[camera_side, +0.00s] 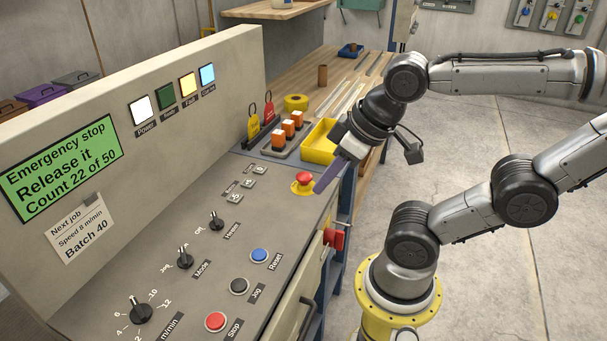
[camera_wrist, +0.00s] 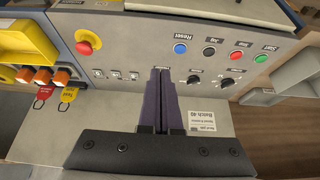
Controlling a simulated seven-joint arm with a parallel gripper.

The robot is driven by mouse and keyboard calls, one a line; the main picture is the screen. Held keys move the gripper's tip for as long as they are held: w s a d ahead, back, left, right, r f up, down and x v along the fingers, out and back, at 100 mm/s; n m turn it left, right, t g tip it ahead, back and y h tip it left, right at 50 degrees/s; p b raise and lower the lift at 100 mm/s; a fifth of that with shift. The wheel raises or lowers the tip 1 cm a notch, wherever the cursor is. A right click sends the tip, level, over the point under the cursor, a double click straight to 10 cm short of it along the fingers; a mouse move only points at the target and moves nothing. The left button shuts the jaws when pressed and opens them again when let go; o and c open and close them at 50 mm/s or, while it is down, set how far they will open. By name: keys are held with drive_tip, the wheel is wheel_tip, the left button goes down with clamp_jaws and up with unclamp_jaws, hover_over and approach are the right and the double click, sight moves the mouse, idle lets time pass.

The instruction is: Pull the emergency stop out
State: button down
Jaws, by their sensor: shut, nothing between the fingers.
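The emergency stop (camera_side: 304,178) is a red mushroom button on a yellow base at the far right corner of the console's sloping panel. It also shows at the upper left of the wrist view (camera_wrist: 85,41). My gripper (camera_side: 320,189) is shut and empty, with its dark purple fingers pressed together. In the side view the fingertips appear just right of the button; I cannot tell whether they touch it. In the wrist view the closed fingers (camera_wrist: 161,72) point at the panel, well to the right of the button. The green display (camera_side: 62,168) reads "Emergency stop, Release it, Count 22 of 50".
The panel carries selector knobs (camera_side: 185,258) and blue, black and red buttons (camera_side: 259,256). A yellow bin (camera_side: 319,143), orange-topped parts (camera_side: 288,128) and red and yellow tags (camera_side: 254,122) stand behind the emergency stop. A red switch (camera_side: 334,237) sits on the console's side.

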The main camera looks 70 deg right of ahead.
drive_tip(key=c, duration=1.6)
unclamp_jaws()
drive_tip(key=c, duration=1.1)
unclamp_jaws()
drive_tip(key=shift+m, duration=0.3)
drive_tip(key=shift+o, duration=1.3)
drive_tip(key=shift+r+m, duration=0.15)
drive_tip(key=shift+m, duration=0.25)
drive_tip(key=o, duration=0.5)
drive_tip(key=w+r+m, duration=0.1)
drive_tip(key=w+d+r+m, duration=0.1)
drive_tip(key=w+r+m+g, duration=0.1)
drive_tip(key=m, duration=0.1)
drive_tip(key=shift+d, duration=0.25)
drive_tip(key=shift+o, duration=0.2)
drive_tip(key=m+g, duration=0.5)
drive_tip(key=m, duration=0.5)
hover_over(304, 175)
wheel_tip(304, 175, down, 6)
wheel_tip(304, 175, down, 13)
